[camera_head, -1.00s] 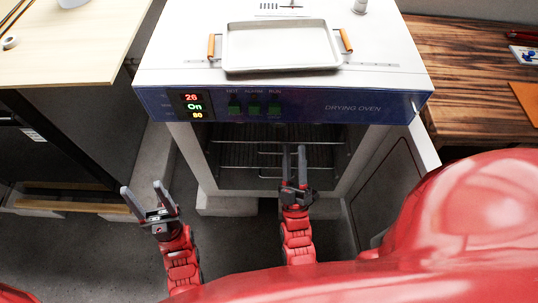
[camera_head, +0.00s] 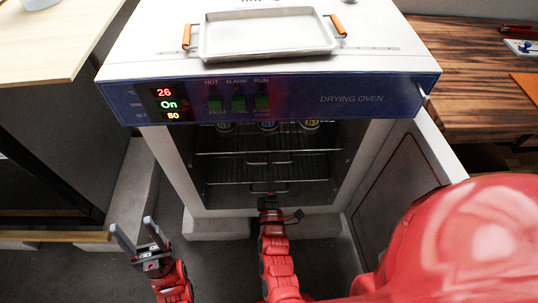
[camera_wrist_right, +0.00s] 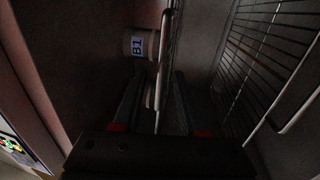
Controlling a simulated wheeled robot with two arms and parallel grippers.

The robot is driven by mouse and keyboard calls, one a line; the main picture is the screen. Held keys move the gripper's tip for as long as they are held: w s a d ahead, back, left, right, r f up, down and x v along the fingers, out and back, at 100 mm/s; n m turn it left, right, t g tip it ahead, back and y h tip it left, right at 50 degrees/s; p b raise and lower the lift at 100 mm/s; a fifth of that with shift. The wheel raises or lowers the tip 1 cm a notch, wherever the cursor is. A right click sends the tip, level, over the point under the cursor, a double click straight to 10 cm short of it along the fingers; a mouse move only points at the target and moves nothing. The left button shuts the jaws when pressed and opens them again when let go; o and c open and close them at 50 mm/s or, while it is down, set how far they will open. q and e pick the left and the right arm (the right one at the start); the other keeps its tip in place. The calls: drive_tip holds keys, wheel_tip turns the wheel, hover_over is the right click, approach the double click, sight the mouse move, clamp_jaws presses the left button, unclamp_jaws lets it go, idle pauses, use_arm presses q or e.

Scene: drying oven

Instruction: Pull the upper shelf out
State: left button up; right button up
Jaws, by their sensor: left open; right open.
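The drying oven (camera_head: 330,100) stands open, with two wire shelves inside. The upper shelf (camera_head: 225,153) has a small front handle, and labelled containers (camera_head: 268,126) sit on it, partly hidden by the control panel. The lower shelf (camera_head: 225,184) is below. My right gripper (camera_head: 269,196) is at the oven opening, its fingers hard to make out there. In the right wrist view the open fingers (camera_wrist_right: 157,105) lie either side of the upper shelf's pale handle (camera_wrist_right: 158,95); contact cannot be told. A container marked B1 (camera_wrist_right: 138,48) is near. My left gripper (camera_head: 136,240) is open and empty, outside at the lower left.
The oven door (camera_head: 397,190) hangs open on the right, close to my right arm. A metal tray with orange handles (camera_head: 266,38) sits on the oven top. A pale table (camera_head: 55,40) is left, a wooden bench (camera_head: 470,75) right.

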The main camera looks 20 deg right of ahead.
drive_tip(key=x, duration=0.6)
drive_tip(key=shift+w+b, duration=0.2)
drive_tip(key=shift+b, duration=0.15)
drive_tip(key=shift+d, duration=0.1)
clamp_jaws()
drive_tip(key=shift+r, duration=0.1)
